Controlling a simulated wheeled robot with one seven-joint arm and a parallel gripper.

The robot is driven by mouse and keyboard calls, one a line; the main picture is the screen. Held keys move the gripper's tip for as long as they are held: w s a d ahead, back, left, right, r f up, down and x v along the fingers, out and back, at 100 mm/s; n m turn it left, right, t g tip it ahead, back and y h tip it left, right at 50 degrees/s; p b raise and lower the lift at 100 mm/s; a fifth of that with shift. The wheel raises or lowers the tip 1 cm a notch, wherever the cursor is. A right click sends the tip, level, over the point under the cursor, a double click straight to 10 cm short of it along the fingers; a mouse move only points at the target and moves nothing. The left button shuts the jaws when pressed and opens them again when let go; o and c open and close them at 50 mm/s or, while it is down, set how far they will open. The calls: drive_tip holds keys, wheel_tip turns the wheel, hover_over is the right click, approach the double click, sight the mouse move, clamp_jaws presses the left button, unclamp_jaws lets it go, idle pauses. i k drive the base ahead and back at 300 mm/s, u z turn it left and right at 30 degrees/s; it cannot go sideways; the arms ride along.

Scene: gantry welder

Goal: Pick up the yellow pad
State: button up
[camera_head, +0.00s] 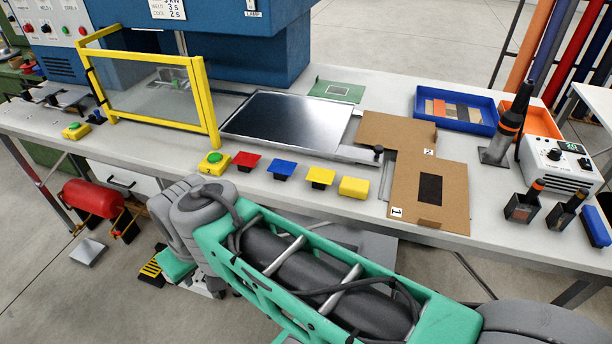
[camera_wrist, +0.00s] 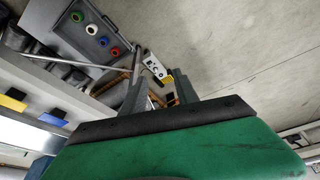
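The yellow pad (camera_head: 320,177) sits on a dark base near the front edge of the white bench, at the right end of a row with a red pad (camera_head: 246,160) and a blue pad (camera_head: 282,168). In the wrist view a yellow pad (camera_wrist: 12,103) shows at the left edge beside a blue one (camera_wrist: 53,116). My gripper (camera_wrist: 160,82) is open, its two grey fingers apart with nothing held between them. It points at the floor area below and away from the pads. In the head view my arm crosses in front of the bench and the fingers cannot be made out.
A plain yellow block (camera_head: 354,187) stands just right of the yellow pad, then a brown cardboard piece (camera_head: 455,200). A green button box (camera_head: 215,163) is left of the red pad. A dark plate (camera_head: 290,115) lies behind the row. A yellow-framed guard (camera_head: 205,100) stands back left.

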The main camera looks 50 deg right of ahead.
sight(349, 186)
drive_tip(key=i, duration=0.85)
drive_tip(key=z, duration=0.25)
